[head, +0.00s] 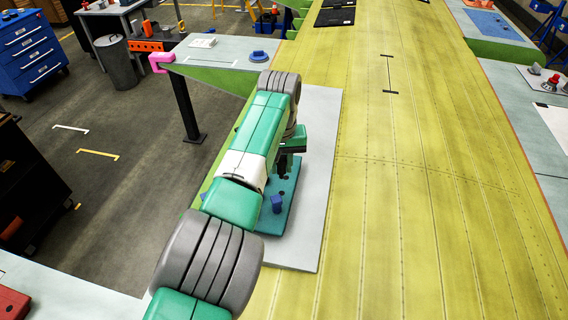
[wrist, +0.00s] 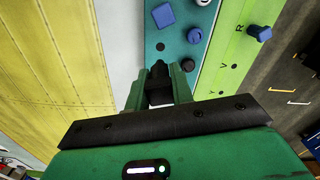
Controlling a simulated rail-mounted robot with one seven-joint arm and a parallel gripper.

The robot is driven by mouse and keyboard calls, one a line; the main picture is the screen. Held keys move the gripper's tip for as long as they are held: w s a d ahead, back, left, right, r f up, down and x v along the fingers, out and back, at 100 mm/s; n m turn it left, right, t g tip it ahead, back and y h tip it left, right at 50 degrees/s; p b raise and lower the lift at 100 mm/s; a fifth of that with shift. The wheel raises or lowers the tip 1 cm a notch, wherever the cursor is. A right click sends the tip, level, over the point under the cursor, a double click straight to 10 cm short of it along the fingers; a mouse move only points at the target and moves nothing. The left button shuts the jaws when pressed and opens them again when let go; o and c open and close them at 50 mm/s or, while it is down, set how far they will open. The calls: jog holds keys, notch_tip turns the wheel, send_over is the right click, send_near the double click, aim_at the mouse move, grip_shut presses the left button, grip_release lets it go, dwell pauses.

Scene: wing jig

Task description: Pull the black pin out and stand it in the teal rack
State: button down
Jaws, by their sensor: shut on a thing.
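My gripper (wrist: 158,88) is shut on a dark piece, the black pin (wrist: 158,76), with one green finger on each side of it. Much of the pin is hidden by the fingers, and its lower end is not clear. The teal rack (wrist: 176,60) lies below and just beyond the fingertips, with dark round holes in it. In the head view my gripper (head: 287,163) is over the far part of the teal rack (head: 290,205), partly hidden by my arm. I cannot tell whether the pin touches the rack.
A blue pin (wrist: 163,15) and a round blue one (wrist: 194,35) stand in the rack. Another blue pin (wrist: 259,33) stands on a green strip (wrist: 236,50) marked with letters. The pale board (head: 318,150) around the rack and the yellow wing skin (head: 400,200) are clear nearby.

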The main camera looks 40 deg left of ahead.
jog(key=shift+f+b, duration=2.3)
jog(key=shift+f, duration=0.55)
jog(key=shift+p, duration=0.35)
jog(key=shift+f+b, duration=1.2)
jog(key=shift+f, duration=0.3)
jog(key=shift+r, duration=0.1)
jog(key=c, duration=1.1)
grip_release()
jog(key=shift+c, duration=0.2)
notch_tip(320, 180, up, 8)
jog(key=shift+f+p, duration=0.1)
jog(key=shift+p, duration=0.35)
